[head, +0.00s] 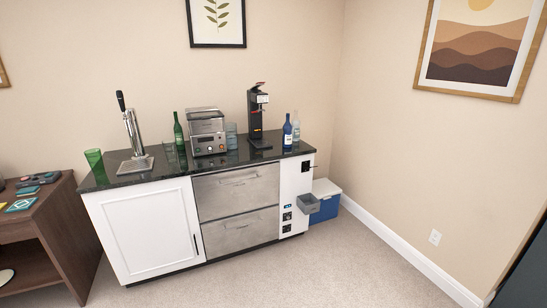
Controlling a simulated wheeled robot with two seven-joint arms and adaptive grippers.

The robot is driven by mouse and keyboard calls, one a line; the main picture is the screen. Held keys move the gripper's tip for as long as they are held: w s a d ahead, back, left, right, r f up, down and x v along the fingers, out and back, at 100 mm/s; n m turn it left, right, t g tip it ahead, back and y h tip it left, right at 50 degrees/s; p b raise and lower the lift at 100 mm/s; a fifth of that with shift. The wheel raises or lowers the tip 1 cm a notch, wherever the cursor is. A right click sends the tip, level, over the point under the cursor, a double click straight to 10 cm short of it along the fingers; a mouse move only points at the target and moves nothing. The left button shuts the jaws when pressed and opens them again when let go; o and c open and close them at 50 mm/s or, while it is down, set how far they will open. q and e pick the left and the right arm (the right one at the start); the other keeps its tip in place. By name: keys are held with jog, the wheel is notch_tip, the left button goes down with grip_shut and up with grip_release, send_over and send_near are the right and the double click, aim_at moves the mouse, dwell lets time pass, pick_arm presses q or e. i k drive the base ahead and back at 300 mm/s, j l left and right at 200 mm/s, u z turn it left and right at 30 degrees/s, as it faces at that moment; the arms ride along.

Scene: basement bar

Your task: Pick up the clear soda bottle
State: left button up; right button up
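A clear, pale bottle (296,126) stands upright at the right end of the black countertop (150,180), towards the back. A dark blue bottle (287,133) with a white label stands just left of it and slightly nearer, covering part of its left side. Neither of my grippers shows in the head view.
The counter also holds a beer tap (132,135), green cup (94,159), green bottle (179,132), grey machine (207,132) and tall black machine (256,118). A blue cooler (325,203) stands on the floor at right. A wooden table (50,225) stands left. The front carpet is clear.

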aim_at(296, 122)
jog(key=i+z, duration=0.15)
jog(key=i, duration=0.6)
jog(key=i+j+z, duration=0.1)
jog(key=i+j, duration=0.15)
jog(key=i, duration=0.5)
